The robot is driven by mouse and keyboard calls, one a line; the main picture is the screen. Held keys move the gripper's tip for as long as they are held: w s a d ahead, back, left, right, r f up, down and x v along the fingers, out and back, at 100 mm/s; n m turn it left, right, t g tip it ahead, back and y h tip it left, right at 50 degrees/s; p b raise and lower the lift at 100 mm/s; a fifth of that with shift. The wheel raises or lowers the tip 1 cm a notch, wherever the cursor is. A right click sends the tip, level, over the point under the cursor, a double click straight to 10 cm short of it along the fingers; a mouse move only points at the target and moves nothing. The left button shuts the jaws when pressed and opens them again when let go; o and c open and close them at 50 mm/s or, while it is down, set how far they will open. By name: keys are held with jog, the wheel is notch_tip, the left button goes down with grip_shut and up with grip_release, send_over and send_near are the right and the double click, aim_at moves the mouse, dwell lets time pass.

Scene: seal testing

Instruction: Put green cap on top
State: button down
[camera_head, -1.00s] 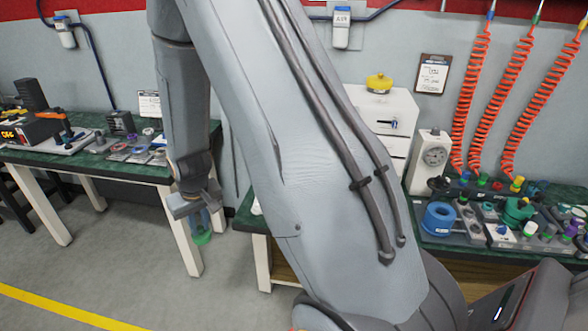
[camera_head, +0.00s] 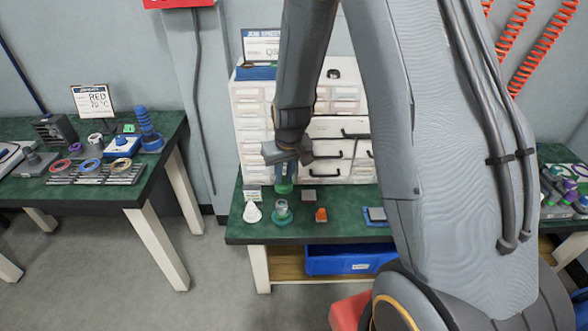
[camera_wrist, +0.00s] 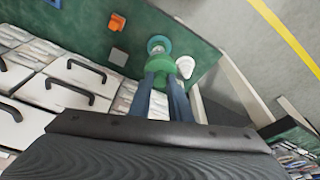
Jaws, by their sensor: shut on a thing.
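My gripper (camera_head: 287,176) points down over the green-topped bench and is shut on the green cap (camera_head: 284,187). In the wrist view the green cap (camera_wrist: 161,72) sits between the fingertips (camera_wrist: 164,84). A small clear-and-grey cylinder with a green base (camera_head: 281,210) stands on the bench. It also shows just beyond the held cap in the wrist view (camera_wrist: 158,43). In the head view the cap appears above and slightly behind this cylinder, apart from it. The wrist view shows the cap partly overlapping the area near it, so the exact gap is hard to tell.
A white cone-shaped piece (camera_head: 252,212) stands left of the cylinder. An orange piece (camera_head: 320,214) and a grey square (camera_head: 308,196) lie to its right. White drawers (camera_head: 252,120) with black handles rise behind. A blue bin (camera_head: 345,260) sits below the bench.

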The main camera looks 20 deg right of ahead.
jog(key=w+f+n+y, duration=0.1)
jog(key=w+f+n, duration=0.3)
jog(key=f, duration=0.2)
jog(key=shift+w+d+n+b, duration=0.3)
jog(key=shift+w+b, duration=0.05)
jog(key=shift+f, duration=0.1)
notch_tip(320, 180, down, 3)
jog(key=b, duration=0.4)
jog(key=shift+f+b, duration=2.2)
jog(key=shift+b, duration=1.25)
dwell(0.8)
jog(key=c, duration=1.6)
grip_release()
jog(key=shift+o, duration=0.2)
notch_tip(320, 180, up, 7)
jog(key=p, duration=0.6)
